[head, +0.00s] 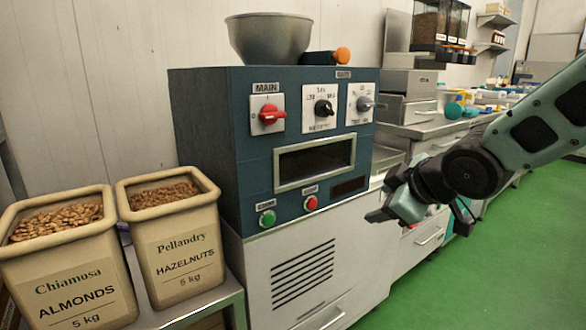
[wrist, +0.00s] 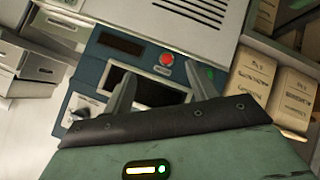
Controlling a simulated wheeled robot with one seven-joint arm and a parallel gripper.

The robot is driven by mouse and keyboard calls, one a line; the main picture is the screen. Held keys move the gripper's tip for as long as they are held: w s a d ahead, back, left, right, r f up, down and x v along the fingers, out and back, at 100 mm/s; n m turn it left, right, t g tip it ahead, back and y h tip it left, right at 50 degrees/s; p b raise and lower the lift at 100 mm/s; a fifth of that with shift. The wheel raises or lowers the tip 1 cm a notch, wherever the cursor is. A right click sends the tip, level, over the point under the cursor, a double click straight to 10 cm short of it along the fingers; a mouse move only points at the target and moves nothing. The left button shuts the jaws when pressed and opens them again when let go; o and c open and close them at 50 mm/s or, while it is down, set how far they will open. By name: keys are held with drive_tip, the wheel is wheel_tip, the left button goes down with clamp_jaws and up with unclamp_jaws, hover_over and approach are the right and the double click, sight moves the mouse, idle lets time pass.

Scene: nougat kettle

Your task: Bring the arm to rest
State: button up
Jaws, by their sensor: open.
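My gripper (head: 420,212) is in the head view, right of the blue-and-white machine, in front of the counter and drawers. Its fingers are apart and nothing is between them. My arm reaches in from the right edge. In the wrist view my two fingers (wrist: 133,98) stand apart over the image of the machine's panel. The machine (head: 220,120) carries a red main knob (head: 268,114), a black knob (head: 323,108), a grey knob (head: 366,103), a green button (head: 267,219) and a red button (head: 311,203). The gripper looks clear of the machine, though the exact gap cannot be told.
An almond bin (head: 75,270) and a hazelnut bin (head: 178,250) stand left of the machine. A metal bowl (head: 268,40) sits on its top. A counter (head: 440,127) with drawers runs behind my arm. The green floor (head: 480,280) is open at the lower right.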

drive_tip(key=s+a+f+m+g+h, duration=0.1)
drive_tip(key=s+f+m+g, duration=0.15)
drive_tip(key=s, duration=0.75)
drive_tip(key=s+a+f+m+g+h+p, duration=0.1)
drive_tip(key=s+f+g, duration=0.25)
drive_tip(key=s, duration=0.55)
drive_tip(key=s+a+f+m+g+h, duration=0.15)
drive_tip(key=s+g, duration=0.25)
drive_tip(key=s, duration=0.6)
wheel_tip(320, 180, up, 26)
drive_tip(key=p, duration=2.7)
drive_tip(key=shift+w+d+r, duration=0.15)
drive_tip(key=shift+w+d, duration=0.05)
drive_tip(key=shift+w, duration=0.1)
drive_tip(key=shift+y, duration=0.25)
